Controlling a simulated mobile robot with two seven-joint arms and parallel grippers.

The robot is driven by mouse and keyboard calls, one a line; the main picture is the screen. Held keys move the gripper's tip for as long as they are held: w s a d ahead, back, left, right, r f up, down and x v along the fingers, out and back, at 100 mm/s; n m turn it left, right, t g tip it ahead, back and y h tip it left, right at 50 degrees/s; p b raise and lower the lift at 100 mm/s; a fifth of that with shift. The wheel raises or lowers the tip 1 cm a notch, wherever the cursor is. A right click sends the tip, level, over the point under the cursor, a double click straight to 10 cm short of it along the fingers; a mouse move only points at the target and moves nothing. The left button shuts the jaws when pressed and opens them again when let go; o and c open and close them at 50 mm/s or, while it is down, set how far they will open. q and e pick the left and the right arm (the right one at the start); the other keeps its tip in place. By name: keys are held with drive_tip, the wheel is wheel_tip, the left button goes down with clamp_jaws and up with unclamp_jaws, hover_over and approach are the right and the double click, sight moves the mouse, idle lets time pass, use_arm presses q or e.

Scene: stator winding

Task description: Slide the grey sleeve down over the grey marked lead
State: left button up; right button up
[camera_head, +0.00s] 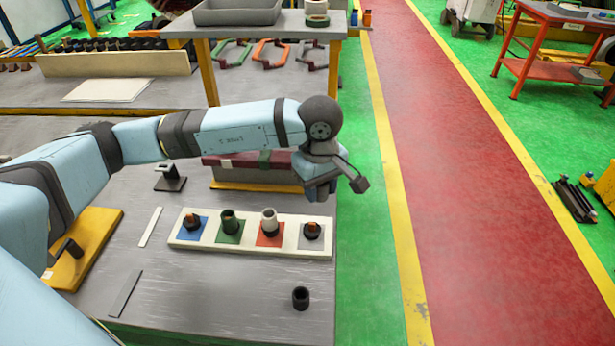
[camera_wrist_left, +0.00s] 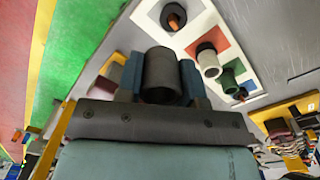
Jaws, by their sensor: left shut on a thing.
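My left gripper (camera_head: 318,190) is above the bench's right side, behind and above the grey pad. In the left wrist view its blue fingers are shut on a dark grey hollow sleeve (camera_wrist_left: 163,72); in the head view I cannot make this sleeve out. The grey marked lead (camera_head: 311,230), copper-tipped in a black base, stands upright on the grey pad (camera_head: 318,243) at the right end of a cream board. It also shows in the left wrist view (camera_wrist_left: 174,18), apart from the sleeve. My right gripper is not in view.
The cream board (camera_head: 250,249) also bears a bare lead on a blue pad (camera_head: 192,223), a green sleeve (camera_head: 229,221) and a white sleeve (camera_head: 269,222) on a red pad. A black hollow cylinder (camera_head: 301,298) stands in front. A maroon-topped block (camera_head: 245,168) lies behind.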

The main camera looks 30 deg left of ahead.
sight(311, 224)
use_arm(q)
drive_tip(key=n+p, duration=0.3)
drive_tip(key=n, duration=0.4)
drive_tip(key=s+n+p, duration=0.1)
drive_tip(key=n+p, duration=0.3)
drive_tip(key=n, duration=0.3)
drive_tip(key=s+f+n+p, duration=0.1)
drive_tip(key=n+p, duration=0.3)
drive_tip(key=n, duration=0.3)
drive_tip(key=shift+a, duration=0.3)
drive_tip(key=shift+f+n, duration=0.15)
drive_tip(key=shift+n, duration=0.25)
drive_tip(key=shift+f+b, duration=1.35)
drive_tip(key=shift+f, duration=0.65)
drive_tip(key=shift+f+b, duration=1.15)
drive_tip(key=shift+f, duration=0.5)
